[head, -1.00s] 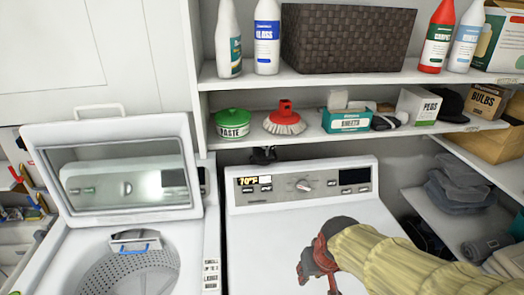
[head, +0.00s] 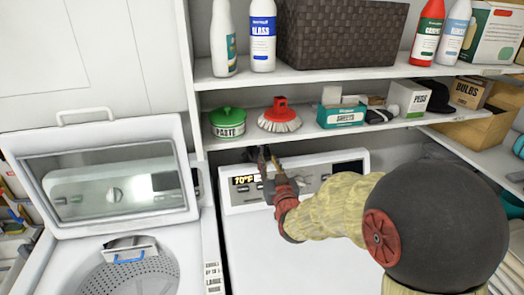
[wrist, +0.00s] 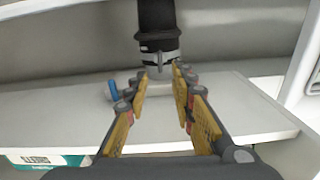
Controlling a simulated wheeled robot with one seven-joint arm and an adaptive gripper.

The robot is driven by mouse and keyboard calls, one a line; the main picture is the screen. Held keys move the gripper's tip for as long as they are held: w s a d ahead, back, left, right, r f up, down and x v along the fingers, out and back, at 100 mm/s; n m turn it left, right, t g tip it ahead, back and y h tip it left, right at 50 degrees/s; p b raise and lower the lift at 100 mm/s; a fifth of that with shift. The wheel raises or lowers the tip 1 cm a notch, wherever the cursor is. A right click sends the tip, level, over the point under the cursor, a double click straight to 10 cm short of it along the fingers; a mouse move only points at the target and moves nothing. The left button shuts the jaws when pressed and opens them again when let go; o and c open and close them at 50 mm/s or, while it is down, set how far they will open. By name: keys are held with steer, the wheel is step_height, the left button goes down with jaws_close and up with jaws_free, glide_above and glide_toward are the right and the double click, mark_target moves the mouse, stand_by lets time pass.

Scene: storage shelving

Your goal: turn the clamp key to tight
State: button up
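A dark clamp (head: 250,153) hangs beneath the lower shelf, behind the washer's control panel, mostly hidden by my gripper (head: 268,164). The wrist view shows a black cylindrical body (wrist: 157,18) with a grey collar and small tab at top centre, which looks like part of this clamp. A small blue-tipped piece (wrist: 113,91) shows left of the fingers; I cannot tell whether it is the clamp key. In the wrist view my gripper (wrist: 160,82) is open, its yellow-padded fingers spread on both sides of the space just below the collar. I cannot tell if they touch anything.
The lower shelf (head: 345,136) above holds a green paste tub (head: 228,122), a red-handled brush (head: 280,115) and a teal sheets box (head: 341,113). The washer's control panel (head: 229,196) lies close below my gripper. An open-lidded washer (head: 50,275) stands at left.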

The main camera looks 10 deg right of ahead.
mark_target(263, 149)
steer(key=shift+w+r, duration=0.1)
steer(key=shift+w, duration=3.75)
steer(key=c, duration=0.3)
jaws_close()
